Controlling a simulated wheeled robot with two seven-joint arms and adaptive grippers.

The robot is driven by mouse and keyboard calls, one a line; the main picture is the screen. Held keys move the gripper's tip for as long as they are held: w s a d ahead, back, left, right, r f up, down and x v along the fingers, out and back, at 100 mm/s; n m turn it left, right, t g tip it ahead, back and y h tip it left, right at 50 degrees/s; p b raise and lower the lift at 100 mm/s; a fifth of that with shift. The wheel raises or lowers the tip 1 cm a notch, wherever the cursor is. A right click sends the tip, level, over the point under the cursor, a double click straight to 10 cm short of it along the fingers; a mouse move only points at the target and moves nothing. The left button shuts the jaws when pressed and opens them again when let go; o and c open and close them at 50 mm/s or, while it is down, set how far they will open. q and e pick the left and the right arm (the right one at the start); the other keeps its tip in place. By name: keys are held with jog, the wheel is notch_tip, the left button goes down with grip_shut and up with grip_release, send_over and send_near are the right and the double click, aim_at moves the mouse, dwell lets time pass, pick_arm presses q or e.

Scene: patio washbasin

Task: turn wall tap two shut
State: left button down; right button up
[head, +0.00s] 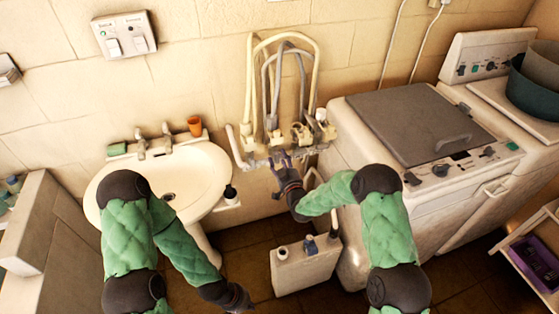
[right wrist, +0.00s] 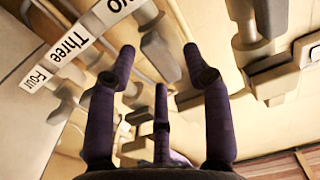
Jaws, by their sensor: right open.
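The row of wall taps (head: 285,150) sits on the wall between basin and washer, with hoses rising above it. In the right wrist view labels read "Four", "Three" (right wrist: 74,42) and a cut-off "wo", which I take as the Two label (right wrist: 116,6). A pale tap lever (right wrist: 160,52) near that label shows between the fingertips of my right gripper (right wrist: 158,58). The gripper is open; I cannot tell whether it touches the lever. In the head view my right gripper (head: 281,162) is just below the taps. My left gripper (head: 238,298) is low, far from them, its fingers unclear.
A washing machine (head: 420,185) stands close on the right. A white container (head: 300,268) is on the floor below. Hoses (head: 255,85) crowd the wall.

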jog(key=shift+w+a, duration=0.15)
jog(key=shift+w, duration=0.3)
grip_shut()
jog(key=shift+f+m+b, duration=0.2)
jog(key=shift+m+b, duration=2.45)
jog(key=shift+m, duration=0.3)
jog(key=shift+f+m+b, duration=0.15)
jog(key=shift+m+b, duration=2.45)
jog(key=shift+m, duration=0.4)
jog(key=shift+f+m+b, duration=0.2)
jog(key=shift+m+b, duration=2.45)
jog(key=shift+m, duration=0.3)
